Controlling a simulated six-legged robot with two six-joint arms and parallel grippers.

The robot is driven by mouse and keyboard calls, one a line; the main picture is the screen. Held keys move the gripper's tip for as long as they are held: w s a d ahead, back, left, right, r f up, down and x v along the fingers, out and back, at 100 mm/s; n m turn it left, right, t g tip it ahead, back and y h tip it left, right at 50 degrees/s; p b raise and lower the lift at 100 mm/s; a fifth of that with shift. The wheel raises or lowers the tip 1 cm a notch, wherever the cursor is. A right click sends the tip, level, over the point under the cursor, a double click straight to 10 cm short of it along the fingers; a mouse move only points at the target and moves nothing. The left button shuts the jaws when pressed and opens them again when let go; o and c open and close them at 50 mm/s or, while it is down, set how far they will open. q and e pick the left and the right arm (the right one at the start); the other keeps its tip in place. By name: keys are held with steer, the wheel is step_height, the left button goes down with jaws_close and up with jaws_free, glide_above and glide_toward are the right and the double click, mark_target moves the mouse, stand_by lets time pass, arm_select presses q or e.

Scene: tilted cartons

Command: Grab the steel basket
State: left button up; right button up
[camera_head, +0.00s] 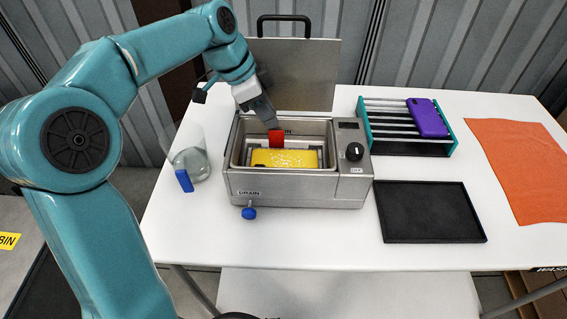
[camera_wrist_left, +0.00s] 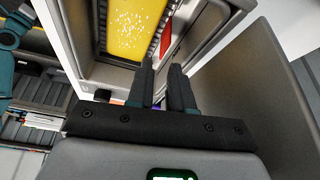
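The steel basket (camera_head: 321,157) sits low inside the tank of a steel washer (camera_head: 295,188), mostly hidden by a yellow phone-like slab (camera_head: 284,158) covered in white specks or bubbles. A red grip (camera_head: 276,138) stands at the back of the basket. It also shows in the wrist view (camera_wrist_left: 168,36). My left gripper (camera_head: 270,124) reaches down from behind and above, its tips close to the red grip. In the wrist view its two fingers (camera_wrist_left: 163,68) stand apart with nothing between them. Whether they touch the grip cannot be told. My right gripper is out of view.
The washer's raised lid (camera_head: 300,70) stands behind the tank. A glass beaker (camera_head: 190,163) and a blue drain valve (camera_head: 249,213) are at left and front. A rack (camera_head: 380,147) with a purple phone (camera_head: 427,117), a black tray (camera_head: 430,212) and an orange cloth (camera_head: 520,165) lie right.

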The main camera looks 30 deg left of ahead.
mark_target(278, 131)
arm_select(q)
steer(key=x, duration=0.5)
steer(key=shift+w, duration=0.15)
jaws_close()
stand_by(1.2)
